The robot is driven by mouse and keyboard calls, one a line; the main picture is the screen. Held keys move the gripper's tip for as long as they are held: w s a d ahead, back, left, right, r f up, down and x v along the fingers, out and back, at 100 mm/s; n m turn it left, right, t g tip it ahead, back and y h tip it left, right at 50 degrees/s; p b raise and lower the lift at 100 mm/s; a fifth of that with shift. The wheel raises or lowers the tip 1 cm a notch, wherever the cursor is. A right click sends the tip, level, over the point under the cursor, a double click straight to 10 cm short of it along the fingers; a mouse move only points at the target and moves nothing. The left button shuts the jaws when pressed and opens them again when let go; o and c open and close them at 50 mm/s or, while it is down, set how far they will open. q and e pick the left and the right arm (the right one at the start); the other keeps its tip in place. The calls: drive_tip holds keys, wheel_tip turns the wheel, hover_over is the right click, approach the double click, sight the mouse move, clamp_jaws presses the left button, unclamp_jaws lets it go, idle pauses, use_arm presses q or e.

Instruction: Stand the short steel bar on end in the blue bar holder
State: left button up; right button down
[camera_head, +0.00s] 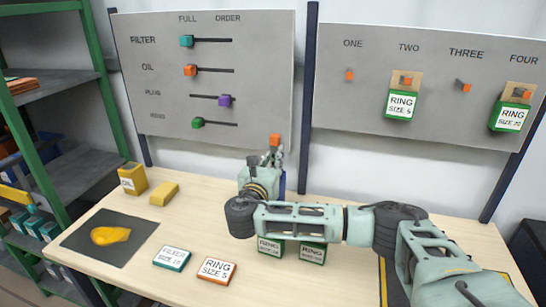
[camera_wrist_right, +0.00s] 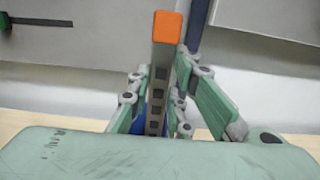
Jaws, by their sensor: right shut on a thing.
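The steel bar (camera_wrist_right: 157,92) is a grey, holed bar with an orange end (camera_wrist_right: 165,27). In the head view its orange end (camera_head: 275,140) sticks up above my right gripper (camera_head: 272,159). My right gripper is shut on the bar, with its fingers on both sides in the wrist view (camera_wrist_right: 160,105). The bar looks roughly upright. A strip of blue (camera_head: 282,184), apparently the blue bar holder, shows behind the gripper and mostly hidden by it. The bar's lower end is hidden, so I cannot tell whether it is in the holder. My left gripper is not in view.
Green RING boxes (camera_head: 313,253) lie under my right forearm. Two boards stand behind the table.

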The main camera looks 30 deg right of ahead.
drive_tip(key=shift+f, duration=0.25)
drive_tip(key=c, duration=1.5)
unclamp_jaws()
drive_tip(key=shift+c, duration=0.2)
drive_tip(key=shift+f, duration=0.1)
drive_tip(key=shift+a, duration=0.1)
drive_tip(key=v, duration=1.2)
